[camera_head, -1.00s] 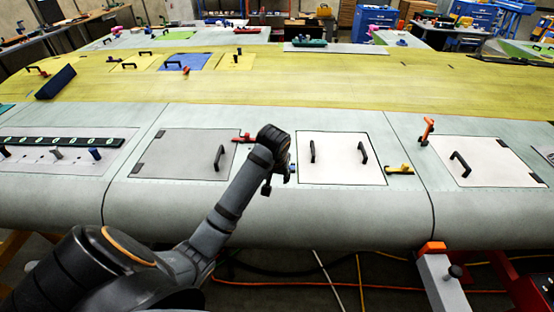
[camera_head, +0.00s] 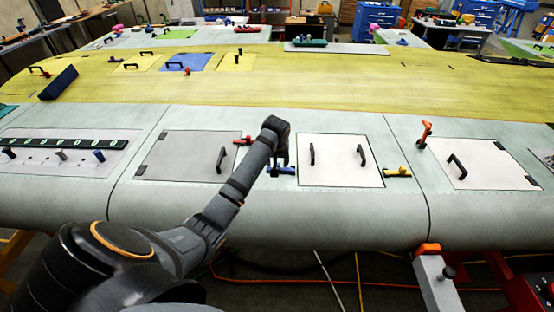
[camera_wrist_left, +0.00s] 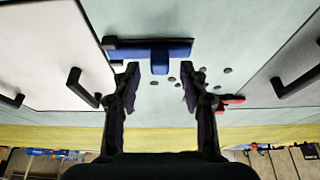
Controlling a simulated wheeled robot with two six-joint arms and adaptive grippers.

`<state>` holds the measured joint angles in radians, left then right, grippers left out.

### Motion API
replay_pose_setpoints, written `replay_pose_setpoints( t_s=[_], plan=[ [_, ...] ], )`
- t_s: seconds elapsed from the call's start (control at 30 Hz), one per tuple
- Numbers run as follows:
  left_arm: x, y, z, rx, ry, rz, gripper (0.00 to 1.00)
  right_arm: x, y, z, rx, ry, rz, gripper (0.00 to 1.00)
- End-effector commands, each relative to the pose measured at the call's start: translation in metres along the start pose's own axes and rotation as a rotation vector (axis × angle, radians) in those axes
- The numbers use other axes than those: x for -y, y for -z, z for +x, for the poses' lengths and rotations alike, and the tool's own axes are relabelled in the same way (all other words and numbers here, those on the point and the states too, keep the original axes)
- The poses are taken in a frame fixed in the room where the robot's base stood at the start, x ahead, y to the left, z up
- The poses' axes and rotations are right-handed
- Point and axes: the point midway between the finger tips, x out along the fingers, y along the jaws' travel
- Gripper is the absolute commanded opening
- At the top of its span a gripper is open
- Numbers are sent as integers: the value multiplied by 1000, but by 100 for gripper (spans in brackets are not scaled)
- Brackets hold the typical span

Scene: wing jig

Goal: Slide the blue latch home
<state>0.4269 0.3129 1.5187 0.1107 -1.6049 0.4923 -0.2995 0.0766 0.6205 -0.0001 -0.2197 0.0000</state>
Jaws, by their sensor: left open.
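The blue latch (camera_head: 284,171) sits on the pale wing skin between the grey panel (camera_head: 180,155) and the white panel (camera_head: 338,172), partly behind my left gripper in the head view. In the left wrist view the blue latch (camera_wrist_left: 150,53) is a blue bar with a short tab, against a dark strip. My left gripper (camera_wrist_left: 160,82) is open, its two fingers spread on either side of the tab's line, with nothing between them. In the head view my left gripper (camera_head: 280,158) is just above the latch; contact cannot be told. My right gripper is not in view.
A red latch (camera_head: 243,141) is at the grey panel's right edge, and a yellow latch (camera_head: 397,173) is right of the white panel. Black handles (camera_head: 311,154) stand up from the panels. An orange-red handle (camera_head: 424,133) stands farther right.

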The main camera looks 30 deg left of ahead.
Motion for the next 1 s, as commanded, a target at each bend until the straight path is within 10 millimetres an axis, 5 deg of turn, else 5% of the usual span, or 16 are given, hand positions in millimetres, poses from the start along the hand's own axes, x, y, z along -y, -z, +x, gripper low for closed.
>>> replay_pose_setpoints(
  t_s=[0.37, 0.7, 1.0],
  plan=[
    [0, -1, 10, 0, 0, 0, 43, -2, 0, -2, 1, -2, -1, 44],
    [0, 0, 9, 0, 0, 0, 0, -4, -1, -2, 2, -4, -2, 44],
    [0, 0, 9, -1, 0, 0, 0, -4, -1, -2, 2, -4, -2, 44]
  ],
)
